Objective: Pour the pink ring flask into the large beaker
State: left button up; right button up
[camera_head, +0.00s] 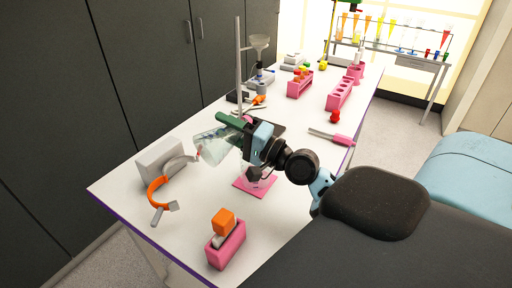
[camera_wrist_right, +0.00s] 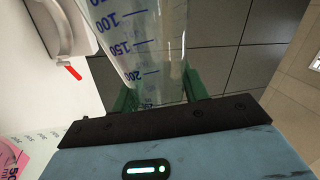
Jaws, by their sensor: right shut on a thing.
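The flask's lower end is left of the beaker. Any liquid in the flask is hard to tell. My left gripper is not in view.
A grey device (camera_head: 158,160) and orange headband (camera_head: 155,192) lie at the left. A pink holder (camera_head: 226,248) with an orange block stands at the front. Pink racks (camera_head: 341,93), a stand with funnel (camera_head: 259,43) and a pink-handled tool (camera_head: 343,139) are farther back.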

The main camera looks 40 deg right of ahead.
jog(key=shift+r, duration=0.1)
dwell(0.3)
jog(key=shift+r+m, duration=0.15)
jog(key=shift+m, duration=0.25)
jog(key=shift+d+t+h, duration=0.1)
jog(key=shift+t+h, duration=0.2)
dwell(0.7)
jog(key=shift+r+m+p, duration=0.1)
jog(key=shift+m+p, duration=0.2)
jog(key=shift+p, duration=0.05)
